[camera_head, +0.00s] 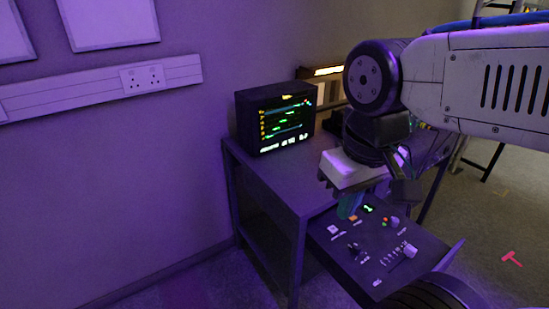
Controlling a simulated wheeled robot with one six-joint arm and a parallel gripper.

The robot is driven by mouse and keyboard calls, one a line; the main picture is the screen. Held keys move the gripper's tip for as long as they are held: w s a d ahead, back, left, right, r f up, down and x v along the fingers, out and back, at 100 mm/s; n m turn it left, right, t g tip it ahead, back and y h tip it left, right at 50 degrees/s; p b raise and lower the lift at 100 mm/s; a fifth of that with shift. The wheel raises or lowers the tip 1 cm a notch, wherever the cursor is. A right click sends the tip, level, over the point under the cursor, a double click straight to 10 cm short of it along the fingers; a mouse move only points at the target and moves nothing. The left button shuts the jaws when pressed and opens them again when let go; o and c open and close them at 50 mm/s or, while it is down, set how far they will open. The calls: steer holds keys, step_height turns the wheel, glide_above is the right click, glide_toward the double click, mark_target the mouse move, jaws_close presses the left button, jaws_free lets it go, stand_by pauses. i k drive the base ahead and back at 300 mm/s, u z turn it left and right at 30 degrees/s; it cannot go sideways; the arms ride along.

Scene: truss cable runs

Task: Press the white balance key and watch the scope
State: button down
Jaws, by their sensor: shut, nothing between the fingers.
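The scope (276,124) is a dark boxy monitor on the back of the desk, its lit screen showing green traces with coloured marks. A dark control panel (338,256) is at the front of the desk, with small keys, knobs and a slider. A pale square key (333,230) is at its left and a small orange key (353,217) near its back edge. The labels are too small to read, so I cannot tell which is the white balance key. My gripper (347,212) points down, shut and empty, over the panel's back edge near the orange key; contact is unclear.
The desk top (275,177) is bare between scope and panel. A lit shelf-like unit (329,71) stands behind, partly hidden by my arm. Wall trunking with a socket (142,77) runs at left. A red T-shaped thing (511,259) lies on the floor at right.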

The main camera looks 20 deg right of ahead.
mark_target(332, 229)
steer(key=z, duration=0.4)
steer(key=k, duration=1.15)
steer(key=z, duration=1.25)
steer(key=i, duration=1.15)
steer(key=u, duration=0.9)
